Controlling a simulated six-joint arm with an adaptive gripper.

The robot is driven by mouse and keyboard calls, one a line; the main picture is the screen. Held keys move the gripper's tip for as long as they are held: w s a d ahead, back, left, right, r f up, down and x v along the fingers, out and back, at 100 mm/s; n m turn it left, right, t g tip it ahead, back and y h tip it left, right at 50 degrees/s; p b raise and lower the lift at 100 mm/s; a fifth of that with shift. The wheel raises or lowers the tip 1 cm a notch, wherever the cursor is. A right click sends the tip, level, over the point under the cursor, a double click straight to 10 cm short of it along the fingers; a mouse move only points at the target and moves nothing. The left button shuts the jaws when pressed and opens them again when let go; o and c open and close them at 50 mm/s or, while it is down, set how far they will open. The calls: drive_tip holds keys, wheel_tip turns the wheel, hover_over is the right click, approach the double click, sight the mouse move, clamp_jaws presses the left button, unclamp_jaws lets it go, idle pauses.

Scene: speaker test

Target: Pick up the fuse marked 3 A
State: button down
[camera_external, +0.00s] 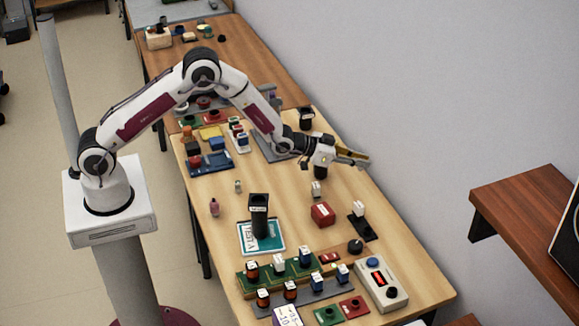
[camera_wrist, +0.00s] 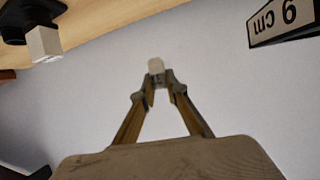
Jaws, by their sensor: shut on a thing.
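My gripper (camera_external: 360,158) is held up over the right side of the wooden table, pointing right toward the wall. The wrist view shows its two fingers (camera_wrist: 160,88) closed together at the tips on a small pale piece (camera_wrist: 156,65). No marking on that piece is readable, so I cannot tell whether it is the 3 A fuse. In the outside view the piece is too small to make out. Small white-topped pieces stand on the table, one behind the red box (camera_external: 317,188) and one on a black base (camera_external: 358,208). No 3 A mark is legible.
A red box (camera_external: 322,214), a black tube (camera_external: 259,220) on a teal-edged card (camera_external: 277,249) and a control box (camera_external: 380,288) stand on the table. Racks of labelled parts (camera_external: 283,267) fill the front. The wall lies close on the right.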

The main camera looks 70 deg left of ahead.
drive_tip(key=shift+r, duration=0.35)
idle(0.4)
